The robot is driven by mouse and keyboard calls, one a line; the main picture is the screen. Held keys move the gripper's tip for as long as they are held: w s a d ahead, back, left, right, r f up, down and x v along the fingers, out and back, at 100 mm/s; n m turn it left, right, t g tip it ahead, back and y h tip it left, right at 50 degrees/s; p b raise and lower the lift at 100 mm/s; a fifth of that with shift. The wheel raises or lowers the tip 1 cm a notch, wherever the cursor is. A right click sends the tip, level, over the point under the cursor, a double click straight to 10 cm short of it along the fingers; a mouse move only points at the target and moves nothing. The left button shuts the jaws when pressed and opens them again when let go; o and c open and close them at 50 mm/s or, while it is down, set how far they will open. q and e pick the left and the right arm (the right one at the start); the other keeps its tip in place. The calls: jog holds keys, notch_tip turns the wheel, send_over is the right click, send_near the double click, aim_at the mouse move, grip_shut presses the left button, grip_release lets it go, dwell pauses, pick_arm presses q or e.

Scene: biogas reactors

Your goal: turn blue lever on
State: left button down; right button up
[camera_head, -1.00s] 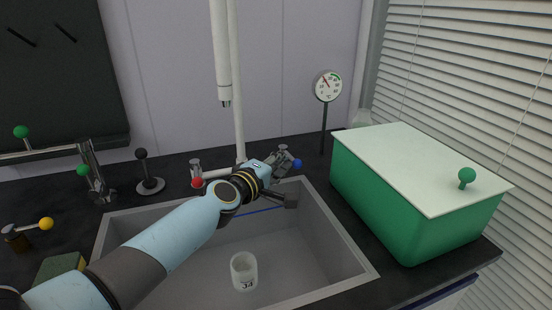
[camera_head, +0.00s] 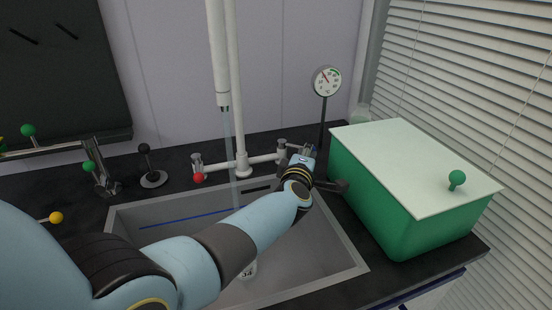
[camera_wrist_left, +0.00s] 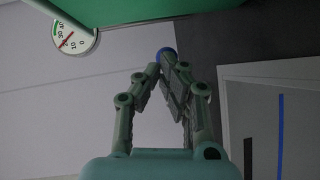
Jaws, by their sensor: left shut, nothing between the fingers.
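The blue lever's round knob (camera_wrist_left: 166,53) shows in the wrist view just beyond the fingertips of my left gripper (camera_wrist_left: 167,70), at them or almost touching. My left gripper is shut and holds nothing. In the head view the gripper (camera_head: 305,150) is at the right end of the white tap (camera_head: 241,165), by the right valve, and it largely hides the blue lever there. A thin pale stream of water (camera_head: 228,135) runs down from the tap's spout into the sink. My right gripper is not in view.
The red knob (camera_head: 198,178) is on the tap's left valve. A green box (camera_head: 400,210) with a pale lid stands close on the right. A dial thermometer (camera_head: 326,81) stands behind.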

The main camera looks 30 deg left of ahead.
pick_arm(q)
jog(key=shift+w+d, duration=0.15)
jog(key=shift+w, duration=0.45)
jog(key=shift+w+d+b, duration=0.1)
jog(key=shift+w+b, duration=0.35)
jog(key=shift+w, duration=0.25)
jog(key=shift+d, duration=0.1)
